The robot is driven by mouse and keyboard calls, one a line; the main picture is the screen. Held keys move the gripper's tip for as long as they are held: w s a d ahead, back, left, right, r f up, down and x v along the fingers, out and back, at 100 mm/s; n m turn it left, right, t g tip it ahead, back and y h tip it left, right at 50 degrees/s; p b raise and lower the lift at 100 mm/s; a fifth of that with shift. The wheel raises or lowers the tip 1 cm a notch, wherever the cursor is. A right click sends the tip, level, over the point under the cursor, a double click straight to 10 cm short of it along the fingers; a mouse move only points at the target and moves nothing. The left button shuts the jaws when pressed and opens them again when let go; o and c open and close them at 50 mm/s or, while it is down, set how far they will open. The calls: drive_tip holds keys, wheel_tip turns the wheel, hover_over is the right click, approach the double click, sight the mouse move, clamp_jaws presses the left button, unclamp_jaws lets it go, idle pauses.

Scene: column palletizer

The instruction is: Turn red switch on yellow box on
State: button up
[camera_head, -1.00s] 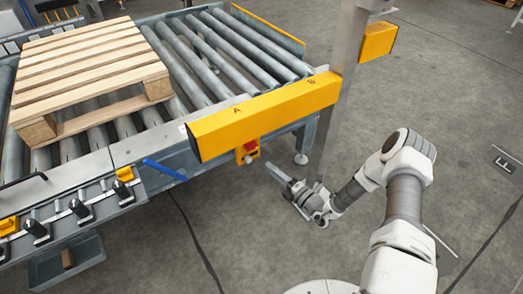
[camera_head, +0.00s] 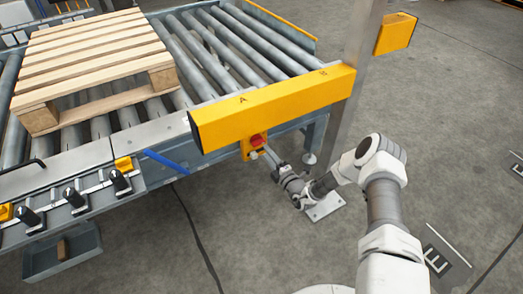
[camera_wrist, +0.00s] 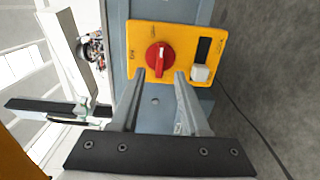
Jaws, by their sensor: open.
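The red switch (camera_wrist: 159,57) is a round rotary knob on the face of the yellow box (camera_wrist: 145,33), seen close up in the wrist view. In the head view the red switch (camera_head: 257,141) and the yellow box (camera_head: 246,150) sit under the long yellow beam at the conveyor's side. My gripper (camera_wrist: 159,76) is open and empty. In the wrist view its two fingertips lie just below the knob, one toward each side. In the head view my gripper (camera_head: 268,152) is right at the box. Whether the fingers touch the box is unclear.
A long yellow beam (camera_head: 275,106) marked A and B hangs just above the box. A grey post (camera_head: 352,90) stands to the right. A wooden pallet (camera_head: 95,60) lies on the roller conveyor. A pale block (camera_wrist: 200,73) sits on the box beside the knob. Floor at right is open.

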sight(260, 144)
drive_tip(key=b+x, duration=0.1)
drive_tip(key=x, duration=0.4)
clamp_jaws()
idle(0.3)
